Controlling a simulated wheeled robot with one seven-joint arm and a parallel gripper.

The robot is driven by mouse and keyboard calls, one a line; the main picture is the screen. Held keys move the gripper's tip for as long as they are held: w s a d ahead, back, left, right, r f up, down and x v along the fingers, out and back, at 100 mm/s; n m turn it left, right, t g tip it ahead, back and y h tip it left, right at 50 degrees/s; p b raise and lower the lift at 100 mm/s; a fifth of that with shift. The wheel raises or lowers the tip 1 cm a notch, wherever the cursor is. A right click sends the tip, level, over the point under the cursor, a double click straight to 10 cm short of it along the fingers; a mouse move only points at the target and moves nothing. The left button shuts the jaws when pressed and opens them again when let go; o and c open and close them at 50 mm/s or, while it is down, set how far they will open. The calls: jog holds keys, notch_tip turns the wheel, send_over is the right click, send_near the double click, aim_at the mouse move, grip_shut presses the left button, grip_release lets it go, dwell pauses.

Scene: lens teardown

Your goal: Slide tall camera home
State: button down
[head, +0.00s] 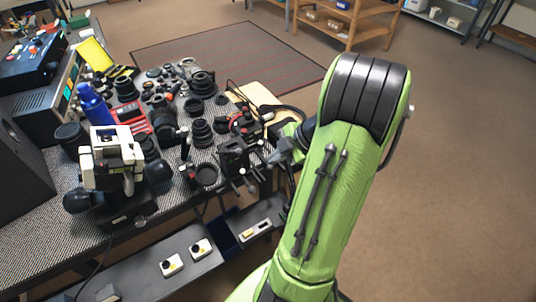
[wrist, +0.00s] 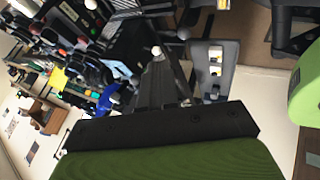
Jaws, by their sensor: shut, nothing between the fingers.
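A tall white-and-black device (head: 118,160) stands on a dark base at the near left of the bench in the head view. It looks like the tall camera, but I cannot be sure. My gripper (wrist: 158,72) is shut and empty, its dark fingers pointing away from the wrist camera.
The patterned bench (head: 60,222) is crowded with black lens parts, a blue bottle (head: 95,105) and a red case (head: 133,117). A lower grey shelf (head: 140,278) holds small white boxes with yellow marks (head: 172,265). Open floor (head: 460,180) lies to the right.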

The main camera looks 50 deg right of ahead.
aim_at(245, 146)
jog(key=w+f, duration=0.2)
jog(key=w+f+b, duration=0.1)
jog(key=w+f, duration=0.1)
jog(key=w+f+b, duration=0.1)
jog(key=w+f, duration=0.1)
jog(key=w, duration=0.1)
jog(key=shift+w+a, duration=0.1)
jog(key=shift+a, duration=0.2)
jog(key=shift+w+d+r, duration=0.1)
jog(key=shift+w, duration=0.25)
jog(key=w, duration=0.2)
jog(key=w+d, duration=0.1)
jog(key=w, duration=0.1)
jog(key=shift+w+d+b, duration=0.2)
jog(key=shift+w+b, duration=0.1)
jog(key=shift+b, duration=0.1)
jog(key=shift+w+r, duration=0.1)
